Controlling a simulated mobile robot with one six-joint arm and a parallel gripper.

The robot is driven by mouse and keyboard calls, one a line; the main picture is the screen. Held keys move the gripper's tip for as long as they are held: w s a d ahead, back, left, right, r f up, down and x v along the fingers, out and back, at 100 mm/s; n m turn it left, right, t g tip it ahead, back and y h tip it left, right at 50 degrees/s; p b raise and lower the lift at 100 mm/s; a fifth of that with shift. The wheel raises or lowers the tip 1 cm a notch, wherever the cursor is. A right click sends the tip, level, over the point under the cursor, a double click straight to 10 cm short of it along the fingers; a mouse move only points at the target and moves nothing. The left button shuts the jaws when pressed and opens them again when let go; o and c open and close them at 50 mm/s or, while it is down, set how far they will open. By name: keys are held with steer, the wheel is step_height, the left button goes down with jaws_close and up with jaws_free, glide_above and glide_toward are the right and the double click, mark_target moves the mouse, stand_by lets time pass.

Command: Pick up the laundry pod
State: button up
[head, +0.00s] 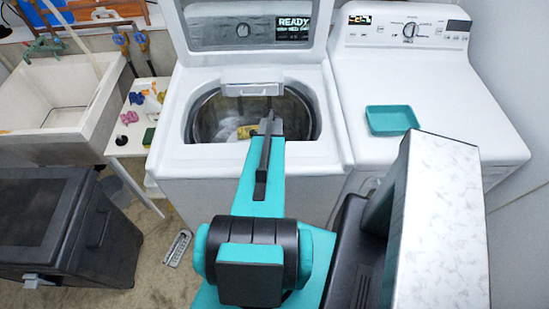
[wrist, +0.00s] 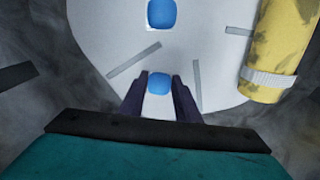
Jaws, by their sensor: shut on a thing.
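The laundry pod (wrist: 159,84), blue and white, sits between the two dark fingers of my gripper (wrist: 160,92) in the wrist view. The fingers are shut on it from both sides, above or against a white surface; I cannot tell whether it is lifted. A second blue piece (wrist: 161,14) shows on the white surface ahead of the fingers. In the head view, my arm reaches over the open washer (head: 170,160) toward its drum, and the fingers and pod are not clearly visible there.
A yellow patterned roll-like thing (wrist: 275,45) with a pale band lies right of the fingers. Grey drum-like walls surround the view. The washer lid (head: 245,30) stands open. A teal tray (head: 392,120) rests on the right-hand machine. A side table (head: 130,143) with small items and a sink (head: 60,110) stand left.

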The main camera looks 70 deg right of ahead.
steer(key=shift+r, duration=0.2)
step_height(320, 180, up, 10)
steer(key=b, duration=0.4)
steer(key=shift+f, duration=0.2)
stand_by(0.7)
